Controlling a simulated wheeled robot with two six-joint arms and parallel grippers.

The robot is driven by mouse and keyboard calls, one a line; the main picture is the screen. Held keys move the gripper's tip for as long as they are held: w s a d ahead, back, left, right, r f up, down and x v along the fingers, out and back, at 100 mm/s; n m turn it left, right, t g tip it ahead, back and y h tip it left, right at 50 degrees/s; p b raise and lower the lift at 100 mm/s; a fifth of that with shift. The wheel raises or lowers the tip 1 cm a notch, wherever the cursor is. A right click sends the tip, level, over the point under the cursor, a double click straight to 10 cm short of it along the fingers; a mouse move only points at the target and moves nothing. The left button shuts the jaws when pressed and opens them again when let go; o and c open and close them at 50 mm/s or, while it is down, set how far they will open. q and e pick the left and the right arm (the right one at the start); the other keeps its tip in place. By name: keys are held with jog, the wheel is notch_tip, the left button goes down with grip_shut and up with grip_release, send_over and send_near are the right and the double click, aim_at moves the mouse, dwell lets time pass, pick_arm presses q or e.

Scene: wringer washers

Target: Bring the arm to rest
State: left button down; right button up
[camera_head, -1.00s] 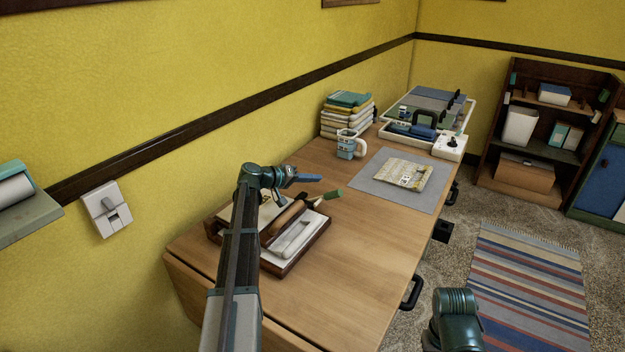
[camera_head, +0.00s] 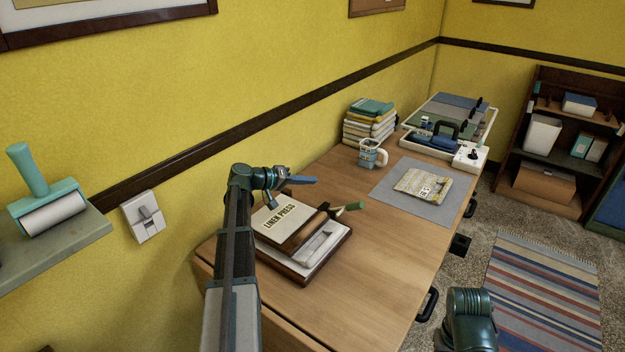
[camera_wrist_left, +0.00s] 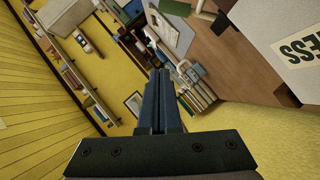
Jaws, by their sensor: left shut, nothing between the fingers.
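My left arm rises from the bottom of the head view. Its gripper (camera_head: 304,181) is shut and empty, above the table beside the linen press (camera_head: 283,221). In the left wrist view the two dark fingers (camera_wrist_left: 160,76) lie together with nothing between them. The press has a cream top lettered LINEN PRESS, a brown edge and a green-tipped handle. My arm hides its left part. Part of my right arm shows at the lower right of the head view; its gripper is out of view.
The wooden table (camera_head: 370,255) is bare in front of the press. Behind are a mug (camera_head: 371,154), stacked cloths (camera_head: 369,124) and a grey mat (camera_head: 440,212) with a folded cloth (camera_head: 423,184). A wall switch (camera_head: 143,216) and a shelf with a roller (camera_head: 53,214) are left.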

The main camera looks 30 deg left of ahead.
dwell(0.4)
